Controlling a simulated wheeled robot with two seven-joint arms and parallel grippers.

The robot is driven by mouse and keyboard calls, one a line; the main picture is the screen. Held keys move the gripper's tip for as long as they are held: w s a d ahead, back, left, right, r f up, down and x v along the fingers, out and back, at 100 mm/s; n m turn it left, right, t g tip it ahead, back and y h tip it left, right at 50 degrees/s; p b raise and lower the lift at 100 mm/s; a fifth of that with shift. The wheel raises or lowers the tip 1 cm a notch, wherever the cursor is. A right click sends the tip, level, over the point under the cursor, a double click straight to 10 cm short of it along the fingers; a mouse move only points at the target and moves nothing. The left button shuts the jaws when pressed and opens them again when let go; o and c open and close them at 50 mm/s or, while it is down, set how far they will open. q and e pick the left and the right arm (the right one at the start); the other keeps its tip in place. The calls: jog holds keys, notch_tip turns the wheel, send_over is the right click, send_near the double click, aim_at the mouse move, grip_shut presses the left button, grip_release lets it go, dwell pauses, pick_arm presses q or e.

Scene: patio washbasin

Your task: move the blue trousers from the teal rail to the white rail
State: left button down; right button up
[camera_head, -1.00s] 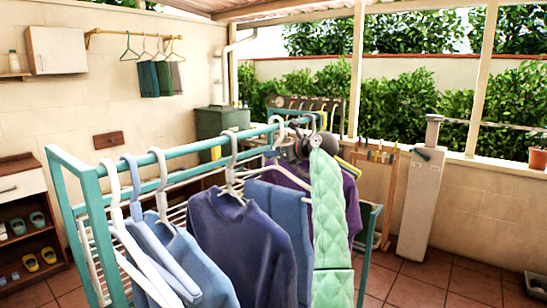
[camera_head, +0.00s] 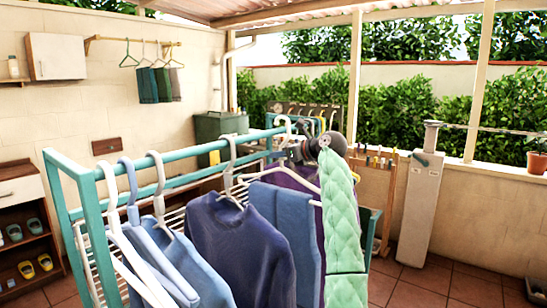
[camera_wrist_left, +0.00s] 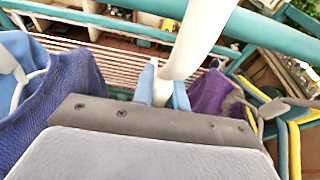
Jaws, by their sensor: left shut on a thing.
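The blue trousers (camera_head: 300,222) hang folded over a white hanger (camera_head: 283,127) near the far end of the teal rail (camera_head: 190,152). My left gripper (camera_head: 291,151) is at that hanger's neck, just under its hook, and is shut on it. The left wrist view shows the white hanger neck (camera_wrist_left: 186,48) rising from between the jaws (camera_wrist_left: 163,90), in front of a teal bar. Whether the hook still touches the rail I cannot tell. My left arm, in a pale green quilted sleeve, hides part of the trousers' right side. I cannot make out the white rail. My right gripper is not in view.
A navy sweater (camera_head: 240,240) hangs close on the left of the trousers, and light blue shirts (camera_head: 178,265) hang nearer. A purple garment (camera_wrist_left: 212,95) hangs close on the other side. A white cabinet-like post (camera_head: 420,205) stands at the right, with open floor around it.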

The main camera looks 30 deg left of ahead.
pick_arm(q)
jog(key=shift+f+b+v, duration=0.2)
jog(key=shift+b+v, duration=0.1)
jog(key=shift+v, duration=0.85)
jog(key=shift+f+b+v, duration=0.15)
jog(key=shift+b+v, duration=0.1)
jog(key=shift+v, duration=0.9)
jog(key=shift+f+b+v, duration=0.2)
jog(key=shift+b+v, duration=0.1)
jog(key=shift+v, duration=0.85)
jog(key=shift+d, duration=0.15)
